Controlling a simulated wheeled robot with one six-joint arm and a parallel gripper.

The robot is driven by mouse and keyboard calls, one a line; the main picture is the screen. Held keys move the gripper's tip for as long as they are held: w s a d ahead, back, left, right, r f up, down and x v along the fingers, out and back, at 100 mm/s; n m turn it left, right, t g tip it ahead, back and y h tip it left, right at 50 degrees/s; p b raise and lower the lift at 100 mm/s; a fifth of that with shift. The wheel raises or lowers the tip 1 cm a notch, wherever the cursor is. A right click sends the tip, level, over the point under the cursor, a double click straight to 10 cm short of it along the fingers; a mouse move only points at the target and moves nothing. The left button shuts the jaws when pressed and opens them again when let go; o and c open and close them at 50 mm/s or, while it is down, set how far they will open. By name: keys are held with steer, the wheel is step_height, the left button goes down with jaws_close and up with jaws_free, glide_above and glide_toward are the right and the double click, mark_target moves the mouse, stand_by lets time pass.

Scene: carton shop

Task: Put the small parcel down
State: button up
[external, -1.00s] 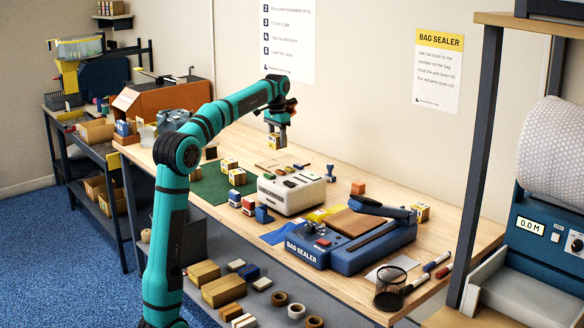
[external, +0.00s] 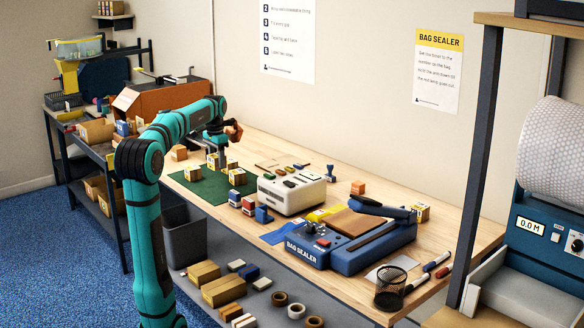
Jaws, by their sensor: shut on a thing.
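The small parcel (external: 213,161) is a little tan box with white and yellow markings. My gripper (external: 217,152) points down and is shut on it, at the back part of the dark green mat (external: 208,191). The parcel is low, at or just above the mat; I cannot tell whether it touches. Similar small parcels stand on the mat: one to the left (external: 192,174), one close on the right (external: 232,164), and one at the front right (external: 237,177). My fingers are small and partly hidden in this view.
A plain tan box (external: 179,153) stands behind the mat's left side. The white-topped device (external: 292,192) and the blue bag sealer (external: 345,245) are to the right. An orange-brown carton (external: 160,100) is at the back left. The front left of the mat is bare.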

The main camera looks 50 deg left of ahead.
mark_target(219, 194)
steer(key=shift+f, duration=5.5)
steer(key=shift+f, duration=0.15)
steer(key=o, duration=1.2)
steer(key=shift+o, duration=0.2)
step_height(219, 194, up, 12)
steer(key=shift+r, duration=0.2)
